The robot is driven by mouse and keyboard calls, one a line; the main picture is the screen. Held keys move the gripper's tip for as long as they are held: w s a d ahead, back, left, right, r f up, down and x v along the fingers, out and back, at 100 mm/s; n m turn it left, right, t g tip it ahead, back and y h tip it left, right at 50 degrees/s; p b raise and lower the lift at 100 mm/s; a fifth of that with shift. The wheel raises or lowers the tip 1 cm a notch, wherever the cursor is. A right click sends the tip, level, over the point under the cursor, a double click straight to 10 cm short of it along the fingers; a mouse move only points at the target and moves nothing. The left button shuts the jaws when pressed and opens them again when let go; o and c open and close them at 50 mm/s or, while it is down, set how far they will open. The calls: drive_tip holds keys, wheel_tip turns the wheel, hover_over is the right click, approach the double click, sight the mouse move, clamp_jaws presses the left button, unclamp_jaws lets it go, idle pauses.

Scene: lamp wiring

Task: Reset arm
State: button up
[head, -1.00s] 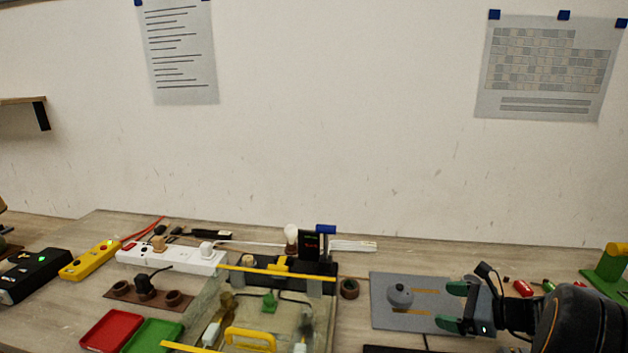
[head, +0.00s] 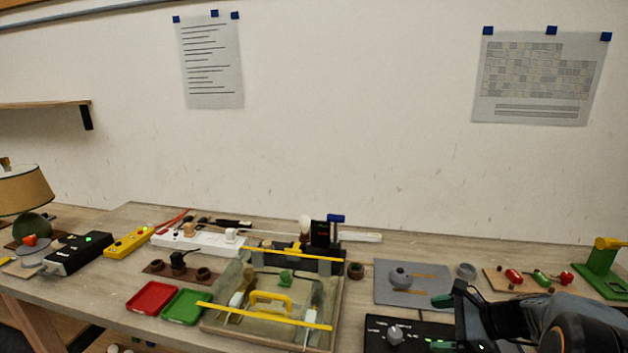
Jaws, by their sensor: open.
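My gripper (head: 443,322) is in the head view at the lower right, with its green-padded fingers apart and nothing seen between them. It is above or in front of the black box with a grey knob (head: 396,336), near the bench's front edge. My dark arm fills the lower right corner and hides part of the bench. The grey mat (head: 385,293) with a round grey knobbed piece (head: 400,277) lies just behind the gripper.
A clear-covered fixture with a yellow handle (head: 270,298) stands in the middle. Red (head: 152,298) and green (head: 185,306) trays, a white power strip (head: 190,242) and a lamp (head: 24,190) are to the left. A green stand (head: 600,270) is at the far right.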

drive_tip(key=s+a+r+n+g+h+p, duration=0.2)
drive_tip(key=s+a+n+h, duration=0.7)
drive_tip(key=n, duration=1.1)
drive_tip(key=s+a+r+p, duration=0.1)
drive_tip(key=s+a, duration=0.1)
drive_tip(key=s, duration=0.1)
drive_tip(key=shift+r, duration=0.4)
drive_tip(key=shift+w+a, duration=0.1)
